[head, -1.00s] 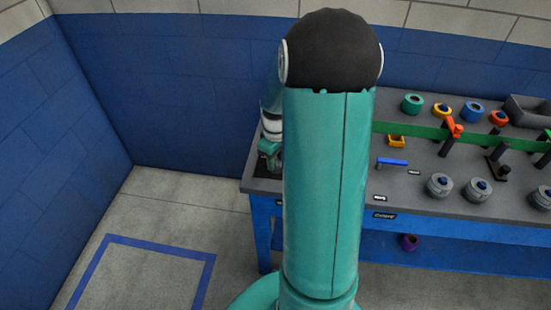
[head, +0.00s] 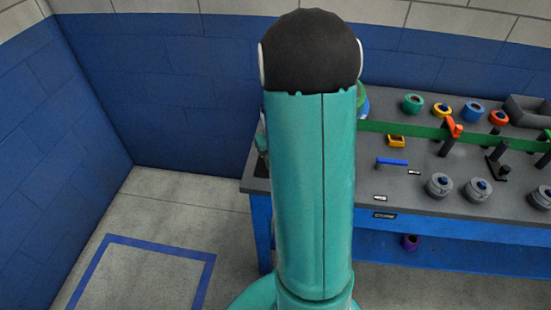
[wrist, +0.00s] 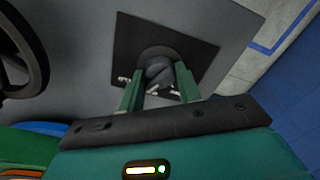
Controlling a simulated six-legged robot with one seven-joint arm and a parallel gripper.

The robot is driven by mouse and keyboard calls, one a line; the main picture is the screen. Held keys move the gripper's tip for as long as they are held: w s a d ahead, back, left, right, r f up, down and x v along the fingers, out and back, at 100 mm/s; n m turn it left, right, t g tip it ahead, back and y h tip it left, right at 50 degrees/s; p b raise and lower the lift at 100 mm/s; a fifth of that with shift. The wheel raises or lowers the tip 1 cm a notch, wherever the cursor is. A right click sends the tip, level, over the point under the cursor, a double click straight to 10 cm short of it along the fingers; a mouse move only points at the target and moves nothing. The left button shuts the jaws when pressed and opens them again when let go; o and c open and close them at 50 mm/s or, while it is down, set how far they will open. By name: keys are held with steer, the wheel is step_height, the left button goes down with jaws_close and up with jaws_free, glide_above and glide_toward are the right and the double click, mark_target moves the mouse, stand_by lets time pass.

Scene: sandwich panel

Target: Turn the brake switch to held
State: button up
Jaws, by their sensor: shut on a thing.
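The brake switch (wrist: 158,68) is a dark round knob on a black square plate (wrist: 126,48), seen in the wrist view. White lettering shows on the plate near the knob, too small and partly covered to read. My gripper (wrist: 161,76) has its two green fingers on either side of the knob and is shut on it. In the head view my own arm hides the switch and the gripper, so I cannot tell the knob's exact turned position.
The grey bench top (head: 425,172) holds a blue lever (head: 392,162), several grey round knobs and coloured rings. A green bar (head: 400,129) runs along it with an orange clamp (head: 453,129). A dark wheel (wrist: 22,50) stands left of the switch in the wrist view.

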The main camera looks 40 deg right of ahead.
steer(key=shift+w+m, duration=0.1)
steer(key=shift+m, duration=1.7)
steer(key=o, duration=1)
steer(key=shift+c, duration=0.2)
step_height(320, 180, up, 14)
steer(key=shift+f, duration=0.1)
